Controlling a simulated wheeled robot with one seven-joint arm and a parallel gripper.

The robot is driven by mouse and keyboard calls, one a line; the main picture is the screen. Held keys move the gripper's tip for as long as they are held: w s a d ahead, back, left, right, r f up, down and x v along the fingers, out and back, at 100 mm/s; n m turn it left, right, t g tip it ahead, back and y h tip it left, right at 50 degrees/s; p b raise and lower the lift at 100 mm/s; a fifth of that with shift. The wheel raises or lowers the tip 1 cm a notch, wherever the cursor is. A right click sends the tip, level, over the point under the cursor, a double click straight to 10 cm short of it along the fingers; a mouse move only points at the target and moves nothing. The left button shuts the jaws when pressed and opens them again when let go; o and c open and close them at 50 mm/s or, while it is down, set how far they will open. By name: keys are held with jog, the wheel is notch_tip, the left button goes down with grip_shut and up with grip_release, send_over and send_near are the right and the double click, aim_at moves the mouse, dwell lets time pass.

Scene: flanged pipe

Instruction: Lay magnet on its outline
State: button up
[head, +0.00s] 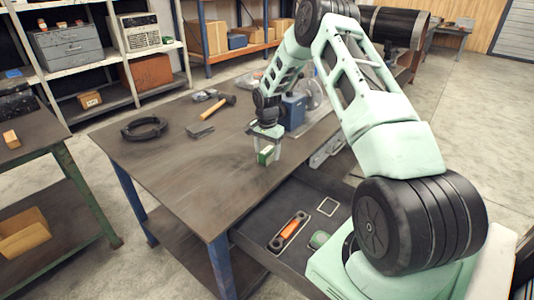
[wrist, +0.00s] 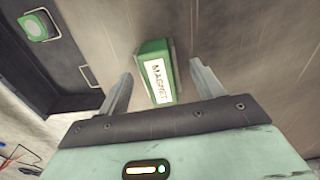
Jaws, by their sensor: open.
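The magnet (wrist: 155,72) is a green block with a white label reading MAGNET. In the head view the magnet (head: 265,156) appears to rest on the workbench near its drawer-side edge. My gripper (head: 269,151) is over it, pointing down. In the wrist view my gripper (wrist: 161,70) is open, with one finger on each side of the magnet and visible gaps. An empty pale rectangular outline (head: 328,206) is in the open drawer (head: 268,243); part of an outline also shows in the wrist view (wrist: 91,76).
The drawer also holds an orange tool (head: 291,228) and a green rounded item (head: 319,239), each in an outline. On the workbench (head: 185,160) lie a hammer (head: 216,105), a black ring (head: 145,128) and a small dark tool (head: 200,132). A blue box (head: 294,111) stands behind my gripper.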

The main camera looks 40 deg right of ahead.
jog(key=shift+f, duration=0.25)
jog(key=c, duration=1.3)
jog(key=shift+r, duration=0.15)
grip_shut()
